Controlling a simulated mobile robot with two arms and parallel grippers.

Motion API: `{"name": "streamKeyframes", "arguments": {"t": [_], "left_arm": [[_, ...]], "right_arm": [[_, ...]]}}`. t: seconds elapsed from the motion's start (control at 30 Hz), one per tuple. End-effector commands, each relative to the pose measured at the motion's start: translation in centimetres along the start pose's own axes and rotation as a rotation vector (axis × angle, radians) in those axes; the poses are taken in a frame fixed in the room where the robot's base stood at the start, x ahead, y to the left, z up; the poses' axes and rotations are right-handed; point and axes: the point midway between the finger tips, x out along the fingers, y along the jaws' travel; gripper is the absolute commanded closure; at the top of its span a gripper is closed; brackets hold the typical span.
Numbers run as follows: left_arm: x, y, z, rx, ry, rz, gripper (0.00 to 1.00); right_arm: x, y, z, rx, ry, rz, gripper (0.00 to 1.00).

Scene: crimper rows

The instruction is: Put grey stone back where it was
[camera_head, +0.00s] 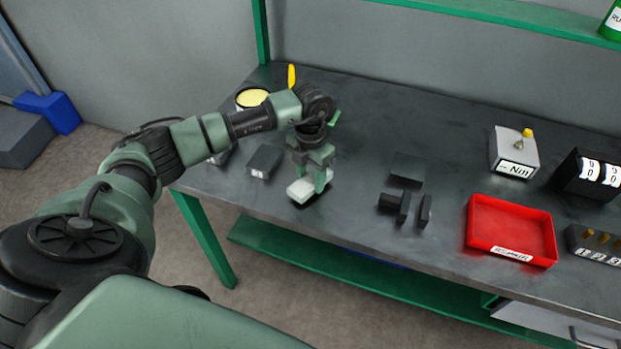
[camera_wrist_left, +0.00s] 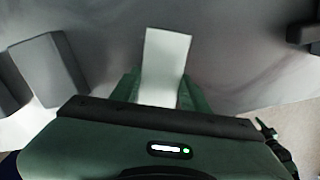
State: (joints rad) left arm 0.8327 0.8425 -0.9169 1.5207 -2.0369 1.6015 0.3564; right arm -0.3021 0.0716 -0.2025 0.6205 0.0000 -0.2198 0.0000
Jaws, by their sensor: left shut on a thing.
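The grey stone (camera_head: 303,191) is a pale grey block near the front edge of the dark worktop, left of the middle. My left gripper (camera_head: 311,176) points down and is shut on it, with one green finger on each side. In the left wrist view the stone (camera_wrist_left: 165,62) stands out between the fingers (camera_wrist_left: 160,95). A dark shadow lies close under the stone; I cannot tell whether it touches the worktop. My right gripper is not in view.
A dark grey block (camera_head: 265,161) lies left of the stone. Dark pieces (camera_head: 394,202) and a flat dark square (camera_head: 407,169) lie to the right, then a red tray (camera_head: 511,228). A yellow-topped tin (camera_head: 252,98) stands behind my arm. The worktop between stone and dark pieces is clear.

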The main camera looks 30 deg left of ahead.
Motion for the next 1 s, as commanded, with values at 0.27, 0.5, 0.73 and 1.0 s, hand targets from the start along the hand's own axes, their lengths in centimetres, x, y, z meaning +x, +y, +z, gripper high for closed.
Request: {"name": "streamKeyframes", "arguments": {"t": [0.27,0.5,0.73,1.0], "left_arm": [[1.5,0.0,0.1,0.001,-0.002,0.000,0.87],[1.9,0.0,0.1,0.001,-0.002,0.000,0.87],[1.8,0.0,0.0,0.001,0.000,0.000,0.33],[1.2,0.0,0.1,0.001,-0.002,0.000,0.33]], "right_arm": [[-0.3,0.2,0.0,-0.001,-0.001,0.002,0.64],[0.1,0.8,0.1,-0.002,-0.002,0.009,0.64],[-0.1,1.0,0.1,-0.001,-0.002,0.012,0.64],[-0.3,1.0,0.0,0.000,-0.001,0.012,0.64]]}}
